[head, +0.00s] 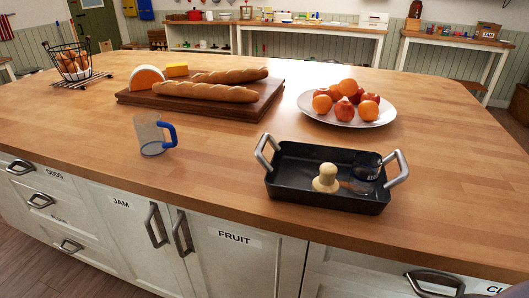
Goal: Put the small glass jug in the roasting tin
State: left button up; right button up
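A small clear glass jug (150,136) with a blue handle stands upright on the wooden island top, left of centre near the front edge. Its handle points right. The dark roasting tin (285,192) sits to its right near the front edge, with a raised metal handle at each end. In the tin stand a pale wooden knobbed object (326,180) on the left and a clear glass vessel with a dark rim (366,168) on the right. Neither of my grippers shows in the head view.
Behind the jug, a wooden board (135,98) carries two baguettes and cheese. A white platter (384,115) of fruit stands behind the tin. A wire basket (70,62) is at the far left. The worktop between jug and tin is clear.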

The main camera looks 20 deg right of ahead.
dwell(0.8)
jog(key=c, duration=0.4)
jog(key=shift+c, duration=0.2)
